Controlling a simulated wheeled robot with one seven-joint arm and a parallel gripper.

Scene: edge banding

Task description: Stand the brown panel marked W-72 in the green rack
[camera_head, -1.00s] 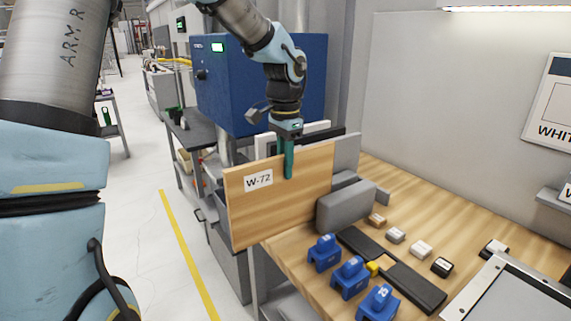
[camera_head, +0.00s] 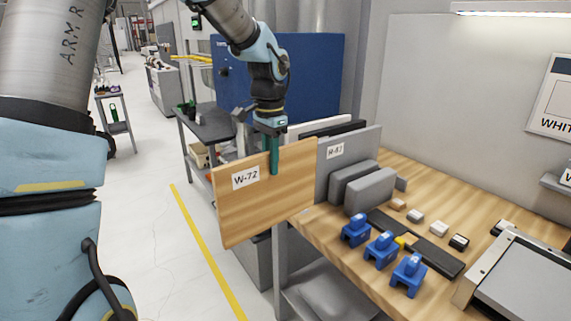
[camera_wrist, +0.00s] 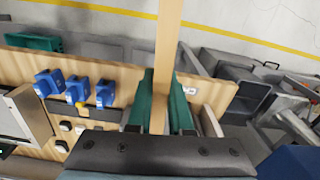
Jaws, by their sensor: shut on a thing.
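The brown panel marked W-72 (camera_head: 255,205) hangs upright from my gripper (camera_head: 271,155), off the left edge of the workbench. My gripper is shut on its top edge, with a green finger against the labelled face. In the wrist view the panel (camera_wrist: 168,50) shows edge-on between the two green fingers of my gripper (camera_wrist: 158,105). I see no green rack for certain; a green object (camera_wrist: 35,42) lies at the upper left of the wrist view, and I cannot tell what it is.
A grey panel with its own label (camera_head: 345,150) stands on the workbench (camera_head: 425,180) beside grey blocks (camera_head: 370,190). Blue clamp-like pieces (camera_head: 380,250) stand near the front edge. A blue cabinet (camera_head: 315,75) is behind. Open floor (camera_head: 160,260) lies left.

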